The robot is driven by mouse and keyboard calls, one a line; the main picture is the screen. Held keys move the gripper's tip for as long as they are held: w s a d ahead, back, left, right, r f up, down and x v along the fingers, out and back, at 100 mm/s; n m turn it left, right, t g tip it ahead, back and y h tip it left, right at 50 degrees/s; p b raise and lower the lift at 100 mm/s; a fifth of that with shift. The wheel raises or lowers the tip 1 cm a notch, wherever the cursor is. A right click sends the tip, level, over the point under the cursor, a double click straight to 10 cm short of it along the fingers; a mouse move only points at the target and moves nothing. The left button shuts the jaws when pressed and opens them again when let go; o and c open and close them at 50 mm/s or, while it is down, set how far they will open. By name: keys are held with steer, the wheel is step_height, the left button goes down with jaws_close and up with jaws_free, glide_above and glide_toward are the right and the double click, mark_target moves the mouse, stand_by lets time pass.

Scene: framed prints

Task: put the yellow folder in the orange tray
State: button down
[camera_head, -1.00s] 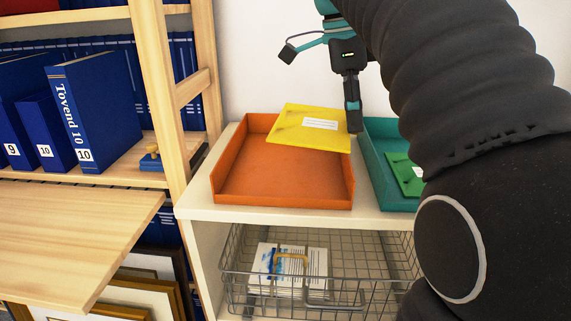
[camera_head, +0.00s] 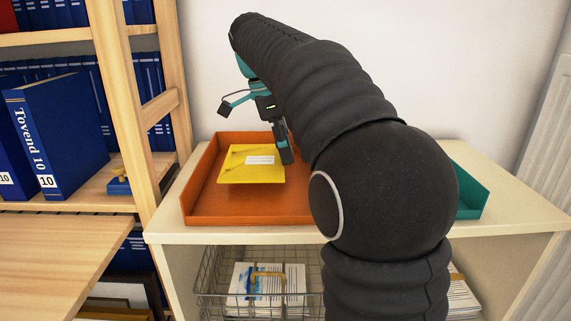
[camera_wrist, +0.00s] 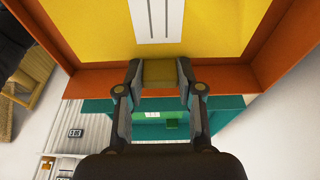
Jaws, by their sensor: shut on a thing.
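The yellow folder (camera_head: 250,165) has a white label and is roughly level over the orange tray (camera_head: 240,207), within its walls in the head view. I cannot tell whether it touches the tray floor. My gripper (camera_head: 286,158) is shut on the folder's right edge. In the wrist view the folder (camera_wrist: 220,28) fills the top, and my gripper (camera_wrist: 159,80) pinches its near edge between the two fingertips. The orange tray's rim (camera_wrist: 80,82) runs behind the fingers there. My arm hides the tray's right side in the head view.
A teal tray (camera_head: 470,192) stands to the right on the same white cabinet top (camera_head: 515,195), mostly behind my arm. A wire basket (camera_head: 215,285) with papers is below. A wooden shelf with blue binders (camera_head: 60,130) stands at the left.

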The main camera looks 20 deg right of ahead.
mark_target(270, 160)
steer(key=shift+f+b, duration=0.35)
steer(key=shift+f, duration=1.6)
steer(key=shift+f, duration=0.1)
steer(key=c, duration=0.7)
jaws_free()
steer(key=p+v, duration=0.2)
steer(key=v, duration=1)
steer(key=shift+a+p, duration=0.1)
steer(key=shift+p, duration=0.25)
